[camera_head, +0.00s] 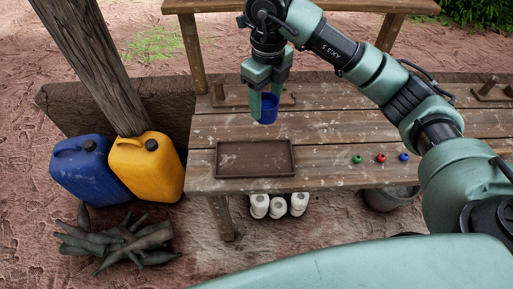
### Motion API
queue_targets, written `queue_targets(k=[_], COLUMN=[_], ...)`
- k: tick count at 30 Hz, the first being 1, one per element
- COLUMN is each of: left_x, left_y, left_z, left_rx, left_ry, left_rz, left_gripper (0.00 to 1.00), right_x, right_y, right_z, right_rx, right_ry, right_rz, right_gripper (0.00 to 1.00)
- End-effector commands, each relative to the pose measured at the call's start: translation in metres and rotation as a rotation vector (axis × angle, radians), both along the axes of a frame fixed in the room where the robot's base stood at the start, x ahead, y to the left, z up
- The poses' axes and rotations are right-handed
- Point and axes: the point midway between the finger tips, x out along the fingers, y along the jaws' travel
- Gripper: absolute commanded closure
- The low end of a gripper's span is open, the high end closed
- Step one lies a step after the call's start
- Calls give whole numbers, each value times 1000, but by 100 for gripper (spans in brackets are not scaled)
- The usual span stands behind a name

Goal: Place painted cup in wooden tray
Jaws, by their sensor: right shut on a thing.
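A blue painted cup (268,109) is held in my right gripper (264,97), whose fingers are shut on it. The cup hangs over the wooden table, behind the tray in the head view; its exact height above the table is hard to tell. The wooden tray (254,174) is a flat, dark rectangle with a low rim at the front left of the table. It looks empty. The right arm comes in from the right and reaches over the table. My left gripper is not in view.
The plank table (335,126) has green (357,159), red (381,158) and blue (404,157) small round things right of the tray. A wooden post (95,60), a blue canister (82,170) and a yellow canister (147,166) stand left. White containers (279,206) sit below the front edge.

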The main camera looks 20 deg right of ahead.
Motion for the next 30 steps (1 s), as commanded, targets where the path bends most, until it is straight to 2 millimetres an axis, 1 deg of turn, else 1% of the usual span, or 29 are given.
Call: queue_targets(k=[1,3,5,7,12,15,18,22,27,30], left_x=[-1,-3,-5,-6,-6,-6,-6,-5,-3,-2], left_y=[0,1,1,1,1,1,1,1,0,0], left_z=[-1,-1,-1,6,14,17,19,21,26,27], left_rx=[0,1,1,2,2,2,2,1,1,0], left_ry=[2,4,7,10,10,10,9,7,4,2], left_rz=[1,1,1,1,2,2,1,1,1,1], left_gripper=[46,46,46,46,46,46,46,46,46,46], right_x=[-2,-3,-3,-3,-3,-2,-1,-1,-2,-1], right_y=[1,1,1,0,0,0,0,0,0,0], right_z=[-14,-33,-49,-64,-109,-128,-140,-151,-176,-186], right_rx=[3,3,2,1,-1,-1,-1,-1,0,-1], right_ry=[10,11,10,9,8,5,3,3,4,3], right_rz=[0,0,-1,-1,1,1,1,2,1,2], right_gripper=[93,93,93,93,93,93,93,93,93,93])
